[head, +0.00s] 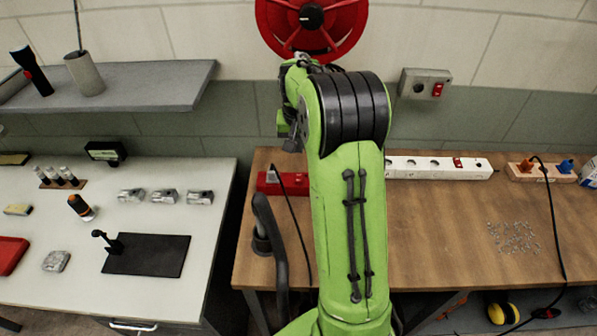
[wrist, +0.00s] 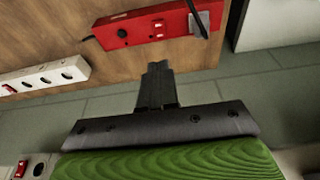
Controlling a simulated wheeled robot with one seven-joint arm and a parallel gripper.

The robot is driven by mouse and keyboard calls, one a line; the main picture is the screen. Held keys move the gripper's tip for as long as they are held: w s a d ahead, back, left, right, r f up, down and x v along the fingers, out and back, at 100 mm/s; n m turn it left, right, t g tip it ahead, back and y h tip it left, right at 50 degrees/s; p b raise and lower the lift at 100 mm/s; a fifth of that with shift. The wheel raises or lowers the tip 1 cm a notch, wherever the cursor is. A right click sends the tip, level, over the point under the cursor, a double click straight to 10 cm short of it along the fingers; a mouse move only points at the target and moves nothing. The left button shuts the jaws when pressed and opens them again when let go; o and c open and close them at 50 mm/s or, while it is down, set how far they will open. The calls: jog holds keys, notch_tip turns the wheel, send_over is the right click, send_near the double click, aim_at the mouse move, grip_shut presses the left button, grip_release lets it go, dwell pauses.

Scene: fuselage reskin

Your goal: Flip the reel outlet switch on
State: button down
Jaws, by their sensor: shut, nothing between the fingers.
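The reel outlet appears to be the grey wall box (head: 425,84) to the right of the red reel (head: 312,28) in the head view. It has a round socket and a red rocker switch (head: 437,89); its on or off position is too small to tell. In the wrist view the red switch (wrist: 20,168) shows at the lower left edge, beside a dark socket. My gripper (wrist: 158,68) is shut and empty, its fingertips apart from the outlet and pointing toward the bench side. In the head view my arm mostly hides the gripper.
A red power strip (wrist: 150,24) with a dark cable lies on the wooden bench (head: 440,230). A white power strip (head: 430,166) lies along its back edge, partly behind my arm. A grey shelf (head: 150,90) juts out at left. The wall around the outlet is clear.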

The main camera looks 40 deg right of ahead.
aim_at(299, 180)
jog(key=x, duration=0.4)
jog(key=b+x, duration=0.1)
jog(key=x, duration=0.4)
jog(key=s+x, duration=0.1)
jog(key=x, duration=0.3)
jog(key=shift+a+f, duration=0.35)
jog(key=shift+f, duration=0.2)
jog(key=shift+s+a+f+b, duration=0.15)
jog(key=shift+f+b, duration=0.35)
jog(key=shift+b, duration=0.3)
jog(key=shift+s+r, duration=0.1)
jog(key=shift+w+r+p, duration=0.15)
jog(key=shift+w+p, duration=0.05)
jog(key=shift+p, duration=0.1)
jog(key=shift+w+d+r+p, duration=0.2)
jog(key=shift+w+d+p, duration=0.1)
jog(key=shift+w+d, duration=0.2)
